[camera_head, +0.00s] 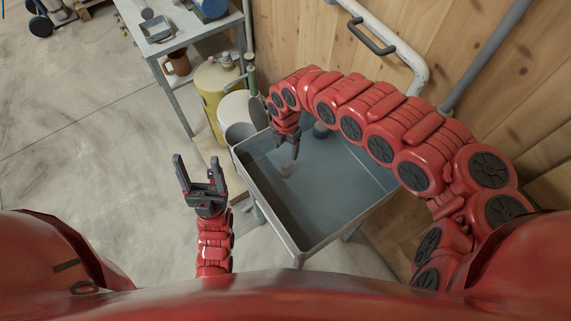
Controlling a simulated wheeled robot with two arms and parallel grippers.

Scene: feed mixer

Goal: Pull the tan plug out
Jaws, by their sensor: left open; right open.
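A grey rectangular basin (275,224) stands in the middle of the view, with a bluish-grey, water-like surface inside. My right gripper (290,152) reaches over the basin from the right, just above the tan shape. It is open, and I see nothing held in it. My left gripper (193,165) is open and empty, left of the basin, with its fingers pointing up in the picture.
A grey table (190,35) with a tray (157,30) stands at the back left. A yellow container (212,82) and a white bucket (236,107) stand behind the basin. A wooden wall with a pipe (410,58) bounds the right.

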